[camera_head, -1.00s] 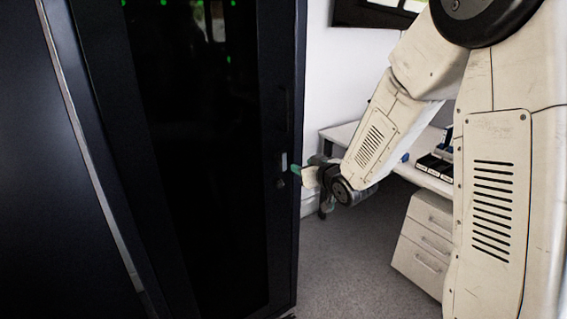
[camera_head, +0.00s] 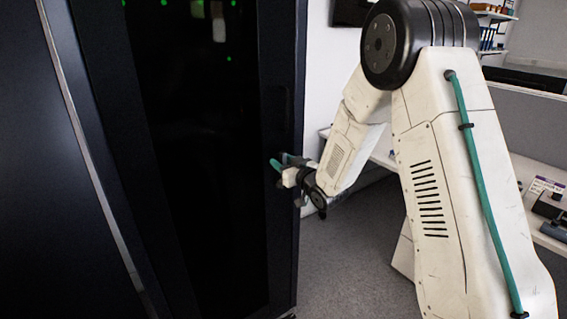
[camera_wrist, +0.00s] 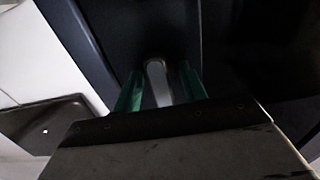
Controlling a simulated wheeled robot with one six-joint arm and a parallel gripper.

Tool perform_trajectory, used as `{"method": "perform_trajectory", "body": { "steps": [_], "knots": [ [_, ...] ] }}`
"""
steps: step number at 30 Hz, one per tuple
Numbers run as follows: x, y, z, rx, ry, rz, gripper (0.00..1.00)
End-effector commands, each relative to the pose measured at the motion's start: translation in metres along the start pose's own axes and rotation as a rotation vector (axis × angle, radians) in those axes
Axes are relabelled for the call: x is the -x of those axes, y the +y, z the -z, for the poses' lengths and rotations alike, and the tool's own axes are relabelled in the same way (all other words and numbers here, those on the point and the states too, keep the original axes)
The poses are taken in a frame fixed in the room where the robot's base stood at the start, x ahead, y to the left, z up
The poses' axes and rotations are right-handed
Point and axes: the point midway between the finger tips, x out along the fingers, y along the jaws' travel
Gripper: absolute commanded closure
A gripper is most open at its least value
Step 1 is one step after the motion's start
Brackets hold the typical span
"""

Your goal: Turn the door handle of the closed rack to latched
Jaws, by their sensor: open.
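The closed rack (camera_head: 215,190) is a tall black cabinet with a dark glass door, filling the left half of the head view. In the wrist view the grey door handle (camera_wrist: 158,84) stands between the two green fingers of my gripper (camera_wrist: 160,92). The fingers are apart, one on each side of the handle; I cannot tell whether either touches it. In the head view my gripper (camera_head: 281,162) is at the rack's right door edge and hides the handle.
A white desk (camera_head: 384,158) stands behind my arm, with small items on its right part (camera_head: 550,205). A white wall is right of the rack. Grey floor (camera_head: 345,260) is free between rack and desk.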

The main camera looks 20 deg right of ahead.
Motion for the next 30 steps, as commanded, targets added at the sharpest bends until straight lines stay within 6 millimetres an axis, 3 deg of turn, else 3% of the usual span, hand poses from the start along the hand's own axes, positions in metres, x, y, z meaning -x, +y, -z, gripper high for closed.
{"method": "perform_trajectory", "body": {
  "steps": [7, 12, 23, 30],
  "knots": [
    [-0.0011, -0.0001, 0.0001, 0.0, 0.0, 0.0, 0.58],
    [-0.0009, 0.0, 0.0002, 0.0, 0.0, 0.0, 1.0],
    [-0.0008, 0.0001, 0.0002, 0.038, 0.0, -0.001, 1.0],
    [-0.0008, 0.0002, 0.0002, 0.175, -0.001, -0.001, 1.0]
  ]
}}
